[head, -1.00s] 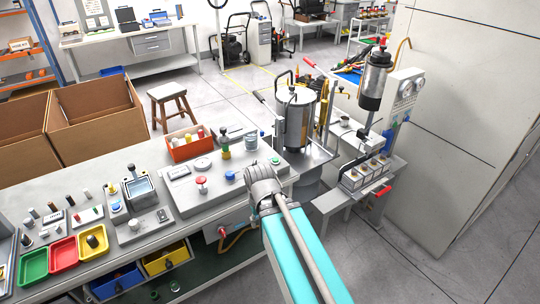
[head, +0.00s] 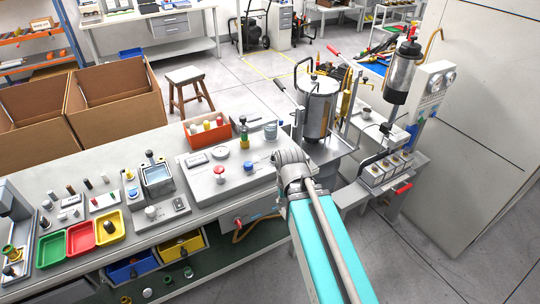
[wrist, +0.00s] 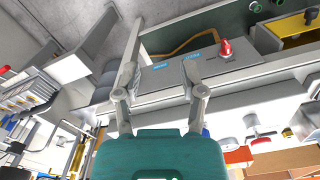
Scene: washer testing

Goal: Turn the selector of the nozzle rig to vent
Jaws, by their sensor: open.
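A red selector-like handle (head: 238,221) sits on a grey panel on the bench's front face, beside a brown hose. In the wrist view the red handle (wrist: 225,48) is at upper right on the grey panel (wrist: 170,77), which carries small blue labels too blurred to read. My gripper (wrist: 160,70) is open and empty, its fingers spread before the panel and its left finger reaching past the panel's edge. The red handle lies to the right of the fingers, apart from them. In the head view my arm hides the fingers.
A steel tank (head: 320,105) stands beyond my wrist. A machine with a metal cylinder (head: 402,80) and a red lever (head: 403,188) stands at right. The bench top (head: 90,160) holds trays and fixtures. Open floor (head: 410,260) is at right.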

